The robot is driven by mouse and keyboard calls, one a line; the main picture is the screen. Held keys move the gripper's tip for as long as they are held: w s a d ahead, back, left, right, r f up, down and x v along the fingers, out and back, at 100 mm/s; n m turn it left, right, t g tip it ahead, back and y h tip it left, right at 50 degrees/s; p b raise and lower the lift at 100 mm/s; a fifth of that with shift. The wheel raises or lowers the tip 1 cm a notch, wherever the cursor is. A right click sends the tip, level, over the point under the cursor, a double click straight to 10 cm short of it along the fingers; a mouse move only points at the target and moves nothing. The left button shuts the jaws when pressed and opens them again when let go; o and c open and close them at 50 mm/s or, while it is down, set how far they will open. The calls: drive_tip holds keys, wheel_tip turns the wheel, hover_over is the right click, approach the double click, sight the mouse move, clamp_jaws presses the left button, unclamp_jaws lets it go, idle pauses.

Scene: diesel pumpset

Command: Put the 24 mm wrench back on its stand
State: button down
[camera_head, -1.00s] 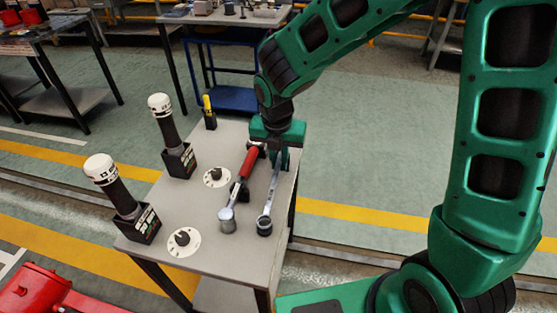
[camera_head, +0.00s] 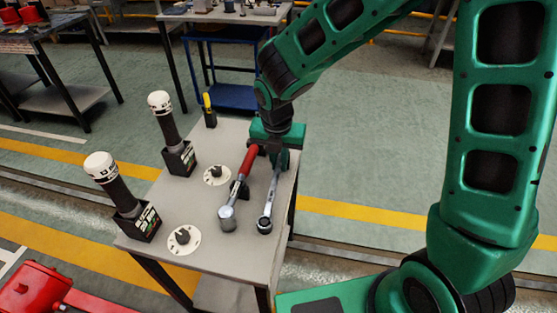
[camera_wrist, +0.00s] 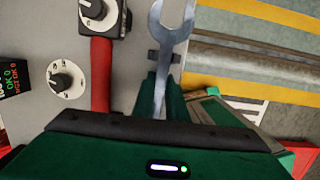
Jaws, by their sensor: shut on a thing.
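A silver wrench (camera_head: 269,205) lies along the right side of the grey table, its ring end toward the front. My gripper (camera_head: 281,160) is over the table's right edge, shut on the wrench near its far end. In the wrist view, the wrench's open jaw (camera_wrist: 170,22) sticks out past my gripper (camera_wrist: 162,90), and its shank runs between the green fingers. Small dark pieces (camera_wrist: 153,57) flank the shank; I cannot tell whether they belong to a stand. The size marking is unreadable, and whether the wrench touches its support is unclear.
A red-handled tool (camera_head: 248,162) lies close left of the wrench. Two round dials (camera_head: 183,239) and two white-capped dark tools in black display stands (camera_head: 180,160) occupy the left of the table (camera_head: 205,250). A yellow-handled tool (camera_head: 208,105) stands at the back. Open floor lies right.

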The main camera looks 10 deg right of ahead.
drive_tip(key=shift+f, duration=0.4)
drive_tip(key=c, duration=1.7)
unclamp_jaws()
drive_tip(key=shift+r, duration=0.1)
drive_tip(key=r, duration=0.3)
drive_tip(key=s+r, duration=0.1)
drive_tip(key=r, duration=0.6)
drive_tip(key=shift+s+a+r, duration=0.25)
drive_tip(key=shift+a, duration=0.1)
